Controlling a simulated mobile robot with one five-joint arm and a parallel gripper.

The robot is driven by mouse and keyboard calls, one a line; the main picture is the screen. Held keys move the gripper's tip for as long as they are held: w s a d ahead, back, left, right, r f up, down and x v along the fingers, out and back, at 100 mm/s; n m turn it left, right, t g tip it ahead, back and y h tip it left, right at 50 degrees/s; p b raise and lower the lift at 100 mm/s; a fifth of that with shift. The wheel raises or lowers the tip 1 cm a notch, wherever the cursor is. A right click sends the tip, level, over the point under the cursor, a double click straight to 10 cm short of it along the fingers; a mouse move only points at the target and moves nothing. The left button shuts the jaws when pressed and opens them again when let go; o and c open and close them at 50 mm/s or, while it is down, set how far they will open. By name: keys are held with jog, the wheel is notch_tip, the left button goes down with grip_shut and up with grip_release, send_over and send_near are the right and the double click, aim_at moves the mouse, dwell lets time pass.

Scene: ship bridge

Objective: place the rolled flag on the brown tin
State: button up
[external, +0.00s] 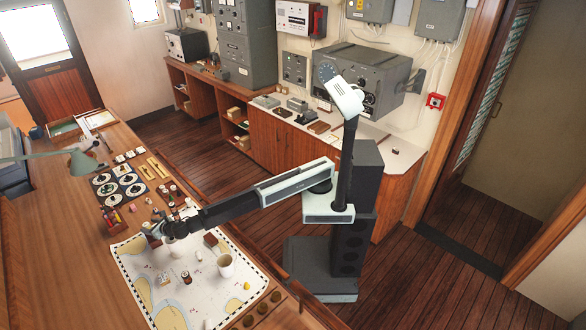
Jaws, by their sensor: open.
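My gripper (153,236) is over the chart on the wooden desk, at the left of the external view. Its fingers are small here, and they look apart with nothing clear between them. A small brown block-like thing (210,240) stands on the chart to the right of my gripper, partly beside my arm; it may be the brown tin. A small dark brown round container (186,277) stands nearer the camera, apart from my gripper. I cannot tell which of these is the brown tin. I cannot make out the rolled flag for certain among the small items.
A white mug (226,266) stands on the chart (150,285). A dark mat (117,187) with several round pieces lies farther back, beside a red holder (113,221). A green desk lamp (84,162) reaches over the desk (45,215). The chart's near left part is fairly clear.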

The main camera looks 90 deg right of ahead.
jog(key=p+v, duration=0.2)
jog(key=v, duration=0.6)
jog(key=shift+s, duration=0.3)
